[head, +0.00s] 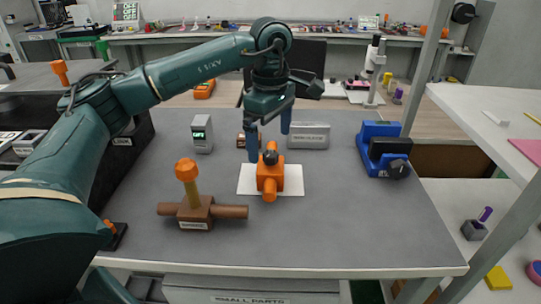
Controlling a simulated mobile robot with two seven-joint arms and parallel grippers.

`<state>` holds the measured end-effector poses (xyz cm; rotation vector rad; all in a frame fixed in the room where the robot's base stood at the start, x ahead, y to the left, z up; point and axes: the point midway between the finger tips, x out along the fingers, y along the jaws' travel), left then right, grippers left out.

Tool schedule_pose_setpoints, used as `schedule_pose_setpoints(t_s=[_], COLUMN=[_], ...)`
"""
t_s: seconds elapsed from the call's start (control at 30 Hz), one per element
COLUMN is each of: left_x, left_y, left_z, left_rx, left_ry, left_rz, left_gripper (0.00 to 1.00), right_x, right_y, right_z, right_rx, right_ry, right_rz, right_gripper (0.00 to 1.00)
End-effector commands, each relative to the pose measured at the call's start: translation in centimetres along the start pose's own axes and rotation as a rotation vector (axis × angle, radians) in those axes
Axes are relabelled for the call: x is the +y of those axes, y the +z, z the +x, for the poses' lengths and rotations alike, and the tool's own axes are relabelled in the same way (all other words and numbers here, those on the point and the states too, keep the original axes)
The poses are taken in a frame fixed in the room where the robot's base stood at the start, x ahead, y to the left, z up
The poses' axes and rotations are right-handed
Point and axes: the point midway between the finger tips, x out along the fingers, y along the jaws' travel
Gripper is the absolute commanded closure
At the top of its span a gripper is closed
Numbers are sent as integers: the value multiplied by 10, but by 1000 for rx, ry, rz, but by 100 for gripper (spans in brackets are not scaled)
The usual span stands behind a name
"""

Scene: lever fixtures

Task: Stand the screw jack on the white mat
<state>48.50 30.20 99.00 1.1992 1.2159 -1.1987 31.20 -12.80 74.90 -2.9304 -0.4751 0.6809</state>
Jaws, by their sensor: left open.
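An orange device with a dark round knob, apparently the screw jack (268,182), sits over the middle of the white mat (293,188). It looks upright and seems to rest on the mat. My left gripper (269,142) is open just above and behind it, with its blue fingers pointing down. One finger is near the upper left of the jack and the other is farther back to the right. The fingers do not appear closed on it. My right gripper is out of view.
A brown fixture with an orange knob and side bars (196,211) stands at front left. A grey box with a green display (202,134) and a grey labelled block (308,136) stand behind. A blue fixture (378,150) is at back right. The front-right tabletop is clear.

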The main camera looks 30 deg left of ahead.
Motion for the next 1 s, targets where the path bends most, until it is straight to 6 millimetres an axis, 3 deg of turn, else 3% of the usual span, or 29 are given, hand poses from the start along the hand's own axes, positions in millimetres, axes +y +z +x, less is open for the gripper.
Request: schedule_pose_setpoints(t_s=[0.1,0.23,0.83,1.0], left_x=[0,0,0,0], left_y=[1,0,0,0], left_z=[-19,-30,-34,-64], left_rx=[0,0,0,0], left_ry=[2,0,0,1], left_rz=[1,1,1,1], left_gripper=[0,0,0,0], right_x=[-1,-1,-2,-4], right_y=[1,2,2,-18], right_z=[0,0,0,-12], right_rx=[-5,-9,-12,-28], right_ry=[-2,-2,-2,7], right_rz=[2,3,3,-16], right_gripper=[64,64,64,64])
